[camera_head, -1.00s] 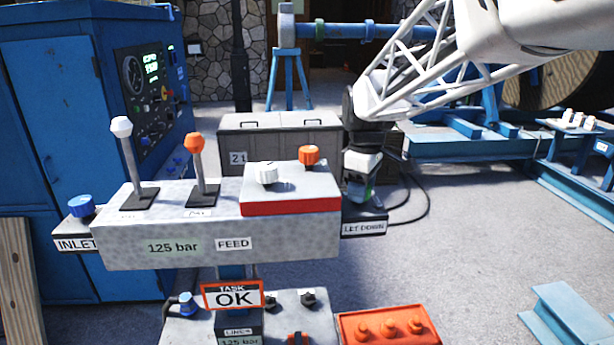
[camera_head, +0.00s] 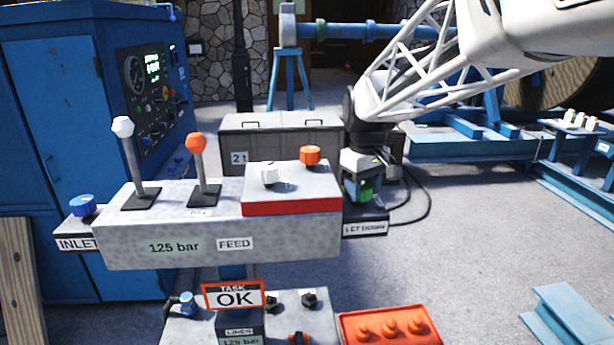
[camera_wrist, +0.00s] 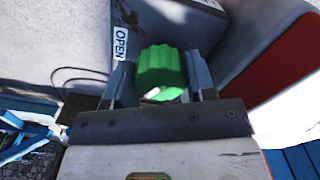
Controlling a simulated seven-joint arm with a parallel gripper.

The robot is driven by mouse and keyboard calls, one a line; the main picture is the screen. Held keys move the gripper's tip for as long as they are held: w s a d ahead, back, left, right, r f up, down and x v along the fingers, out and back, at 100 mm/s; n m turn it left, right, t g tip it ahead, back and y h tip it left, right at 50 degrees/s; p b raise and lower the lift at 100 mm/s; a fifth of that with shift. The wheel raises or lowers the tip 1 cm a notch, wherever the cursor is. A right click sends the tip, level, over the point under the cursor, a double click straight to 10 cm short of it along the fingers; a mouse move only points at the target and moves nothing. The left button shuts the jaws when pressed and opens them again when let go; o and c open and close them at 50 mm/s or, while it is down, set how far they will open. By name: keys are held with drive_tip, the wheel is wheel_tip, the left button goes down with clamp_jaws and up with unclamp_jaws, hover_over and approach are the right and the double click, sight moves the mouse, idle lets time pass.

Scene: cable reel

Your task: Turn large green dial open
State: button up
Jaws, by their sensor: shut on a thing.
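The large green dial (camera_head: 366,191) sits on the small dark ledge labelled "LET DOWN" (camera_head: 365,228) at the right end of the grey console. In the wrist view the ribbed green dial (camera_wrist: 160,68) fills the gap between my two fingers. My gripper (camera_head: 362,188) points down over the ledge and is shut on the dial; its fingers also show in the wrist view (camera_wrist: 160,78), one on each side. A white label reading "OPEN" (camera_wrist: 120,43) lies just left of the dial. A white mark shows on the dial's near side.
The grey console (camera_head: 215,235) carries a white-knobbed lever (camera_head: 122,127), an orange-knobbed lever (camera_head: 196,144) and a red-edged block (camera_head: 292,207) with white and orange knobs, close left of my gripper. A blue INLET dial (camera_head: 82,206) is at far left.

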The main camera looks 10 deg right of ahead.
drive_tip(key=m, duration=0.6)
drive_tip(key=shift+a, duration=0.15)
drive_tip(key=m, duration=0.6)
drive_tip(key=shift+m, duration=0.3)
drive_tip(key=o, duration=0.9)
drive_tip(key=shift+r, duration=3.95)
